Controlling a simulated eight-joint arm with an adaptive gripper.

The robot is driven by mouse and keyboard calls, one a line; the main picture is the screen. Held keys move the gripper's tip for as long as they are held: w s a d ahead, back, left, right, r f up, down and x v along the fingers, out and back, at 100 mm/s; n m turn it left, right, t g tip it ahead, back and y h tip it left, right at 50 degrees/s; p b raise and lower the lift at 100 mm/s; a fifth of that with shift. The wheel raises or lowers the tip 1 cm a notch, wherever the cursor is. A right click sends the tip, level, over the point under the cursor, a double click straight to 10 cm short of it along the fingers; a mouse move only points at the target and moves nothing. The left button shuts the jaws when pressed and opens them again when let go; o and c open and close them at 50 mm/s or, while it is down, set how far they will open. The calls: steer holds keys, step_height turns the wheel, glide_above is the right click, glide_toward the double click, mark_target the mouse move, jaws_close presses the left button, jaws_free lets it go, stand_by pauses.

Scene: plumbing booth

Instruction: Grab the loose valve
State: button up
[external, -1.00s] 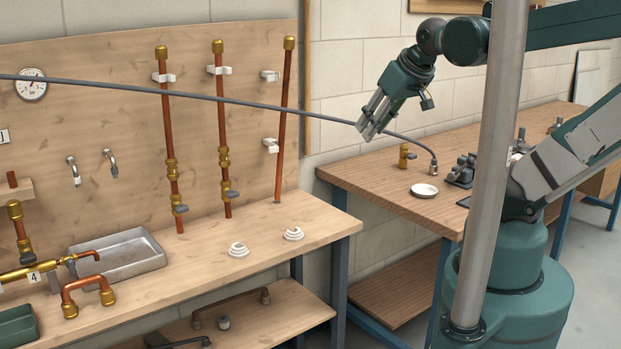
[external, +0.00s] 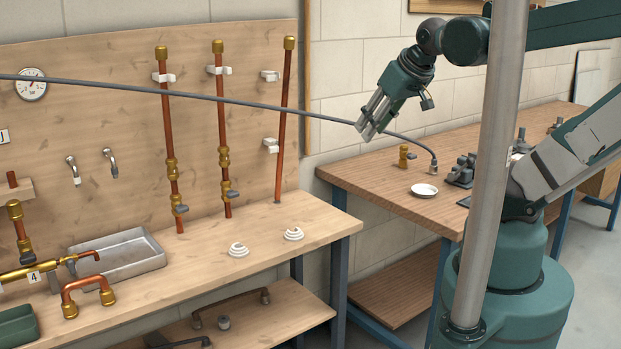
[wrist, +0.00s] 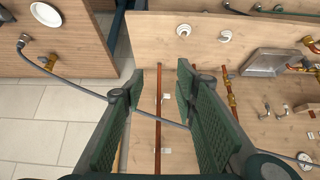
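A small brass valve (external: 404,157) with a dark handle stands loose on the right-hand wooden table, near its back edge. It also shows at the upper left of the wrist view (wrist: 47,62), outside the space between my fingers. My gripper (external: 369,121) hangs in the air to the left of the valve and higher in the external view, fingers pointing down and left. In the wrist view my gripper (wrist: 160,95) has its two green-padded fingers well apart, with nothing held between them.
A grey hose (external: 240,100) crosses the scene and ends on the right table beside the valve. A white dish (external: 424,191) and dark fittings (external: 461,171) are near it. Copper pipes (external: 224,150) stand against the left board. A grey post (external: 490,180) stands in front.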

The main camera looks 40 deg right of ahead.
steer(key=shift+o, duration=1)
steer(key=shift+r, duration=2.65)
steer(key=w+d+r+g, duration=0.1)
steer(key=w+d+r, duration=0.2)
steer(key=w+d, duration=0.3)
steer(key=w+d+r, duration=0.4)
steer(key=w, duration=0.3)
steer(key=g, duration=0.2)
glide_above(404, 145)
step_height(404, 145, down, 7)
steer(key=f, duration=2.7)
steer(key=shift+s+a+f, duration=0.15)
steer(key=shift+s, duration=0.25)
steer(key=shift+f, duration=0.5)
